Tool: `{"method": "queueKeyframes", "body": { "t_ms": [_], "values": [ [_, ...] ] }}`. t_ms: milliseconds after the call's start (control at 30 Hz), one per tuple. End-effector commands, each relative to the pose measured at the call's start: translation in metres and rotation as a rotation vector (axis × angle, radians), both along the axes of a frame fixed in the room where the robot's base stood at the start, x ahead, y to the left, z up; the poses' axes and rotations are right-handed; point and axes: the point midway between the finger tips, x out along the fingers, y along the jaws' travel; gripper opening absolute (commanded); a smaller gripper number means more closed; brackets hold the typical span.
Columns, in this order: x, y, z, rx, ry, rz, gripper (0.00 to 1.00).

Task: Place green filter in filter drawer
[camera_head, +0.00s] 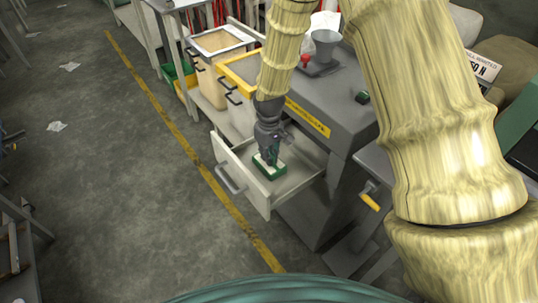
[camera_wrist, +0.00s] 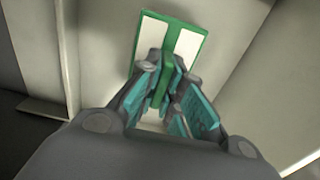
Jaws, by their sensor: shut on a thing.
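The green filter (camera_head: 272,170) is a green block with pale panels. My gripper (camera_head: 271,156) is over it, inside the open filter drawer (camera_head: 240,180), a pale drawer pulled out from a grey cabinet. In the wrist view the filter (camera_wrist: 191,40) shows a green rim and green middle bar between two whitish panels. My gripper's teal-padded fingers (camera_wrist: 163,85) are closed on the green middle bar. The drawer's pale inner surface (camera_wrist: 105,50) surrounds it. Whether the filter rests on the drawer floor is hard to tell. My fingers hide its near part.
The grey cabinet (camera_head: 345,120) stands behind the drawer, with a yellow label strip (camera_head: 307,118). A grey cup-like vessel (camera_head: 325,45) and a small dark green item (camera_head: 362,97) are on top. A yellow-tipped handle (camera_head: 370,200) sticks out at right. The floor (camera_head: 120,200) at left is mostly clear.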

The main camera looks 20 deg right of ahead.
Motion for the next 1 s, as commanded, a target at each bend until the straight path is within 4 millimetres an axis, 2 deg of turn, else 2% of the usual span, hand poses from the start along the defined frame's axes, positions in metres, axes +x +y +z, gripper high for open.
{"method": "queueKeyframes", "body": {
  "t_ms": [333, 367, 467, 833, 1000],
  "values": [
    [0.000, 0.000, -0.002, 0.000, 0.000, 0.000, 0.00],
    [0.000, 0.000, -0.002, 0.000, -0.001, 0.000, 0.12],
    [0.000, 0.000, -0.002, 0.000, -0.001, 0.000, 0.30],
    [0.000, 0.000, 0.000, -0.001, -0.001, 0.000, 0.30],
    [0.001, 0.000, 0.014, 0.000, -0.003, 0.000, 0.30]
  ]
}}
